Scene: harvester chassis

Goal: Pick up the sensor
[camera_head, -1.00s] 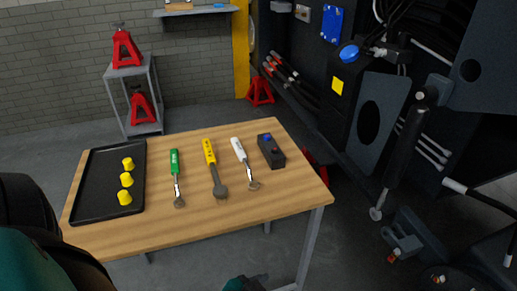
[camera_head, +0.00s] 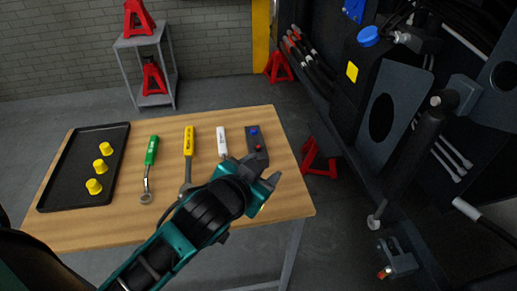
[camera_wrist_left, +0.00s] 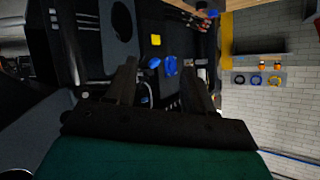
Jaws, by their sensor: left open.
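The only thing that looks like the sensor is a small dark box (camera_head: 255,139) with a blue spot and a red spot on top. It lies on the wooden table's right side in the head view. My left gripper (camera_head: 262,171) is open and empty, just in front of the box's near end and above the table. From this angle I cannot tell how high it is. In the left wrist view the open fingers (camera_wrist_left: 159,75) show with nothing between them, pointing toward the dark chassis. My right gripper is not in view.
On the table (camera_head: 120,222) are a white-handled tool (camera_head: 222,140), a yellow-handled tool (camera_head: 189,142), a green-handled wrench (camera_head: 151,152) and a black tray (camera_head: 57,194) with yellow caps. The dark chassis (camera_head: 400,110) stands at the right. A red stand (camera_head: 318,160) is beside the table.

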